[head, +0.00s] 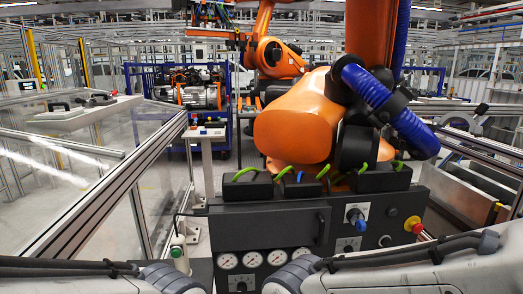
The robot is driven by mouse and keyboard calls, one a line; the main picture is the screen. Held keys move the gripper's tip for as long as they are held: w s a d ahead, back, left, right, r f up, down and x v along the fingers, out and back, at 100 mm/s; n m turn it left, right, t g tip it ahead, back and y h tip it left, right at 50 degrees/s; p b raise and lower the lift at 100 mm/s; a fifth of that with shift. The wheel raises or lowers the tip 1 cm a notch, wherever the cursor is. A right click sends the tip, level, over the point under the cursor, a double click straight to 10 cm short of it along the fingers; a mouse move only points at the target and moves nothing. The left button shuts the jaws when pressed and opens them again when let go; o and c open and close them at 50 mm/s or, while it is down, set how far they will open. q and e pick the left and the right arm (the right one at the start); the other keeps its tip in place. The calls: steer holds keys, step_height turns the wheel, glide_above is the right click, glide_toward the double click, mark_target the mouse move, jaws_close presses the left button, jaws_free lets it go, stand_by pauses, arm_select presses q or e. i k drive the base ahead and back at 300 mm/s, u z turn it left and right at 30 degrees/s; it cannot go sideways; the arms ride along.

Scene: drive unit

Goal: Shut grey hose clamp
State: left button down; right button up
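I cannot make out a grey hose clamp for certain. A dark console (262,236) stands in front of me with black blocks (248,190) along its top. Short green hoses (284,171) and a blue one (300,177) curve up from these blocks. Any clamp there is too small to tell. My two arms cross the bottom of the view from the left and right. Neither gripper shows; the arms run out of the bottom edge.
The console front bears several round gauges (228,261), a blue knob (354,215) and a red knob (413,226). A large orange robot arm (300,118) with a thick blue hose (366,86) looms behind it. A metal-framed clear guard (105,205) stands at left.

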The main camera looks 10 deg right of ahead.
mark_target(464, 118)
steer(key=u, duration=0.85)
steer(key=k, duration=1.2)
steer(key=z, duration=1.8)
steer(key=i, duration=0.3)
steer(key=z, duration=0.05)
